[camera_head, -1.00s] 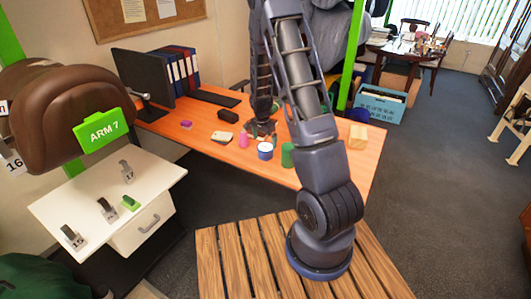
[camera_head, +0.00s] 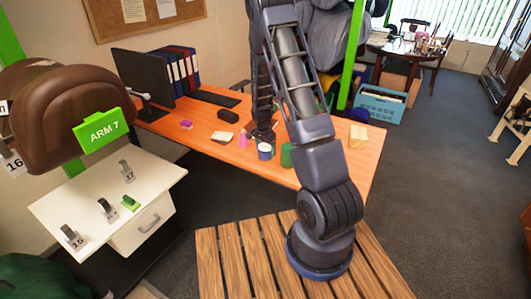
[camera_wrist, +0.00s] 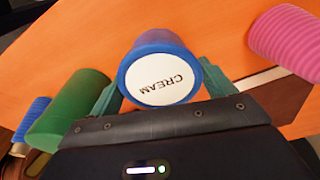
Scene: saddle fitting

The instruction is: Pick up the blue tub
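The blue tub (camera_wrist: 159,68) has a white lid marked "CREAM" and stands between the two teal fingers of my gripper (camera_wrist: 160,88) in the wrist view. The fingers are spread, one on each side of the tub. Their tips are partly hidden behind it, so I cannot tell whether they touch it. In the head view, the blue tub (camera_head: 265,151) stands on the orange desk (camera_head: 215,155), with my gripper (camera_head: 262,134) just behind it, small and dark.
A green cylinder (camera_wrist: 68,108) and a pink ridged cylinder (camera_wrist: 287,40) stand on either side of the tub. A blue ridged item (camera_wrist: 32,118) lies beyond the green one. A wooden block (camera_head: 358,136) stands at the desk's right. A monitor (camera_head: 145,80) and binders (camera_head: 178,68) are at the left.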

